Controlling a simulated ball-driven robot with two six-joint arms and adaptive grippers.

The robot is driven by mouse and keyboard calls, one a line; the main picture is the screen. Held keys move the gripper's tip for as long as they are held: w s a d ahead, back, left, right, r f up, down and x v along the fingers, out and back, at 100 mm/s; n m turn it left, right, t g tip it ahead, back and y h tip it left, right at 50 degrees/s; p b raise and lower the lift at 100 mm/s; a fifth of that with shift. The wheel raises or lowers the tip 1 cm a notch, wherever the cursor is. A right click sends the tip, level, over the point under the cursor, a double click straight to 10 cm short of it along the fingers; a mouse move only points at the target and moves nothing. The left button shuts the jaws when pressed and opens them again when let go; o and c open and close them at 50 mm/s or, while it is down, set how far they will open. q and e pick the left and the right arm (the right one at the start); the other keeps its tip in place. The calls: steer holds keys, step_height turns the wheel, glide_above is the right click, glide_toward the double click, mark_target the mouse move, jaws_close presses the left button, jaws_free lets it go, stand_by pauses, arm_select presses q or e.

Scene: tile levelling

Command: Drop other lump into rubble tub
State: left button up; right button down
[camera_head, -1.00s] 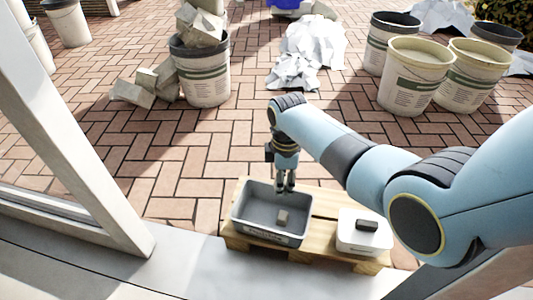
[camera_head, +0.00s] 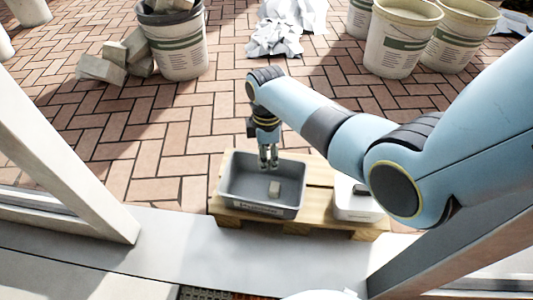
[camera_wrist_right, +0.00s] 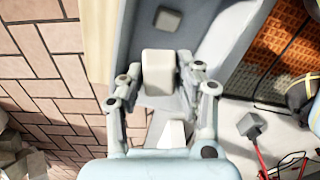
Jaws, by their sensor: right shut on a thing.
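The grey rubble tub (camera_head: 232,186) stands on a wooden pallet. One small grey-beige lump (camera_head: 274,189) lies on its floor; it also shows in the right wrist view (camera_wrist_right: 168,20). My right gripper (camera_head: 268,166) points down over the tub's far part. In the right wrist view its fingers (camera_wrist_right: 162,92) are shut on another pale lump (camera_wrist_right: 158,66), with the tub (camera_wrist_right: 228,38) below. The held lump is hard to make out in the head view. My left gripper is not in view.
A white box (camera_head: 356,208) stands beside the tub on the pallet (camera_head: 290,223), partly behind my right arm. Buckets (camera_head: 182,48) and loose blocks (camera_head: 103,68) stand on the brick paving. Pale door-frame posts (camera_head: 65,160) flank the threshold.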

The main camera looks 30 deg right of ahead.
steer(key=c, duration=0.8)
jaws_free()
steer(key=shift+r, duration=0.15)
step_height(320, 180, up, 12)
